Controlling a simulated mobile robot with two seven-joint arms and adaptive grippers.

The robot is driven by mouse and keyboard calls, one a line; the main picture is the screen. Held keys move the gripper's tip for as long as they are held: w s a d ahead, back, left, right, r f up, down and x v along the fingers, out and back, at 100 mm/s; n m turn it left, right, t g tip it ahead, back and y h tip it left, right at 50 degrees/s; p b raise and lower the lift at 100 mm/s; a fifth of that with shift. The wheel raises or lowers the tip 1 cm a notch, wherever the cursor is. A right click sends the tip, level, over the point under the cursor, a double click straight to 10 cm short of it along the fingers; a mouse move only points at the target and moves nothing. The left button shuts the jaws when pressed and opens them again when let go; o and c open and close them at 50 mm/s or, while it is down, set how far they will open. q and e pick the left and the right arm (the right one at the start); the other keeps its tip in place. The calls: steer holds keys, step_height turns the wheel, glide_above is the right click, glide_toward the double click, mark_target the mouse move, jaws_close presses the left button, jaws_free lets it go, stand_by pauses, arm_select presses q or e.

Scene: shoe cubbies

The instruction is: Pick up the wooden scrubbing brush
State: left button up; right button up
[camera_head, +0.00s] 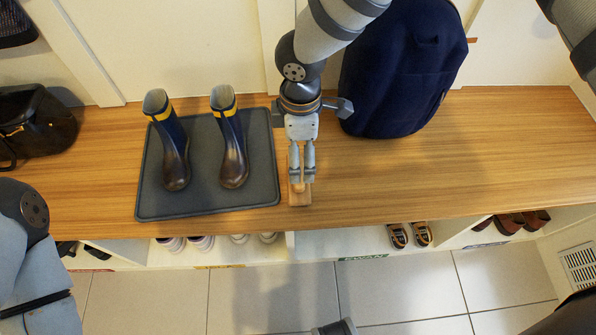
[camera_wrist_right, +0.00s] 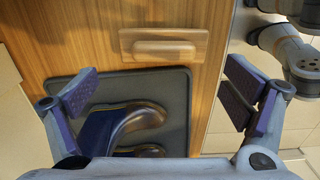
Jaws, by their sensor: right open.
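The wooden scrubbing brush (camera_head: 299,197) lies on the wooden bench top, just right of the dark boot mat. In the head view, my right gripper (camera_head: 302,178) is above it and hides part of it. In the right wrist view, the whole brush (camera_wrist_right: 164,46) shows as a light wooden block with a raised grip along it. The fingers of my right gripper (camera_wrist_right: 160,88) are spread wide there, with nothing between them, and the brush lies beyond the tips. My left arm shows at the left of the head view, but its gripper is out of frame.
Two boots (camera_head: 234,150) stand on the dark mat (camera_head: 207,204), left of the brush. A navy backpack (camera_head: 400,70) leans on the wall behind, and a black bag (camera_head: 38,122) sits far left. Shoes (camera_head: 410,235) fill cubbies below. The bench (camera_head: 480,150) is clear to the right.

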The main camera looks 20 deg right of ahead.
steer(key=f, duration=0.5)
steer(key=f+b, duration=0.1)
steer(key=f, duration=0.1)
steer(key=shift+s+a+f, duration=0.15)
steer(key=shift+a+f, duration=0.1)
steer(key=shift+f, duration=0.15)
steer(key=c, duration=1.3)
